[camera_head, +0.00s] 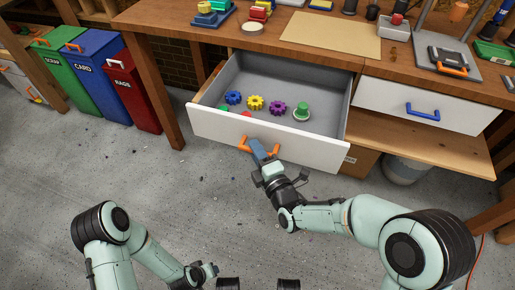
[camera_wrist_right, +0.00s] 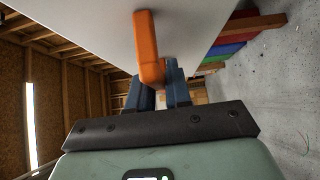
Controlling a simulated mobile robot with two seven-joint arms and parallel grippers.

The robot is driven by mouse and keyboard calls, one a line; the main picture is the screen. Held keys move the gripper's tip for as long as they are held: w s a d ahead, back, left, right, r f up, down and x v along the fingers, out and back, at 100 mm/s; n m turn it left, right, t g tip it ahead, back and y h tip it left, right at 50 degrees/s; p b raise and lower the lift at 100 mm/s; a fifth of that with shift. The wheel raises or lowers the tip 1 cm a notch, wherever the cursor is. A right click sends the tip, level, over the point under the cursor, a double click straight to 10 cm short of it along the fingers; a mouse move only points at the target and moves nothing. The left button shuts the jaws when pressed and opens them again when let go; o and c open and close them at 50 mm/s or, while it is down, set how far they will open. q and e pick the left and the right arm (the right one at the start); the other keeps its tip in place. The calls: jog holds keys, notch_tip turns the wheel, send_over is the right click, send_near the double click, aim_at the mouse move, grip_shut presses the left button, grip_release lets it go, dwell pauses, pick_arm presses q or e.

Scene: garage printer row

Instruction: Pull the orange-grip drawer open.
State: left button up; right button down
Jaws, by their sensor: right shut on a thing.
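The orange-grip drawer (camera_head: 270,139) stands pulled out from under the workbench, and its grey inside shows. Its orange grip (camera_head: 243,146) is on the white front; it also shows in the right wrist view (camera_wrist_right: 148,48). My right gripper (camera_head: 263,152) is shut on the orange grip, its blue fingers (camera_wrist_right: 160,88) at the bar in the wrist view. The fingers partly hide the grip. My left gripper (camera_head: 206,271) is low in the head view, away from the drawer; its jaw opening is too small to tell.
Several coloured gears (camera_head: 255,103) and a green-topped part (camera_head: 302,110) lie in the drawer. A closed drawer with a blue grip (camera_head: 422,112) is to the right. Green, blue and red bins (camera_head: 131,90) stand left. The floor (camera_head: 130,175) in front is mostly clear.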

pick_arm(q)
jog(key=shift+s, duration=0.2)
pick_arm(e)
jog(key=shift+s, duration=0.25)
jog(key=c, duration=1.1)
grip_release()
jog(key=shift+c, duration=0.2)
pick_arm(q)
jog(key=s+d+r+g+h+p, duration=0.1)
jog(key=s+d+r+g+p, duration=0.2)
jog(key=s+r+p, duration=0.7)
jog(key=shift+s+d+r+m+g+h, duration=0.4)
jog(key=shift+s+d+r, duration=0.2)
jog(key=shift+d, duration=0.55)
pick_arm(e)
jog(key=v, duration=1.3)
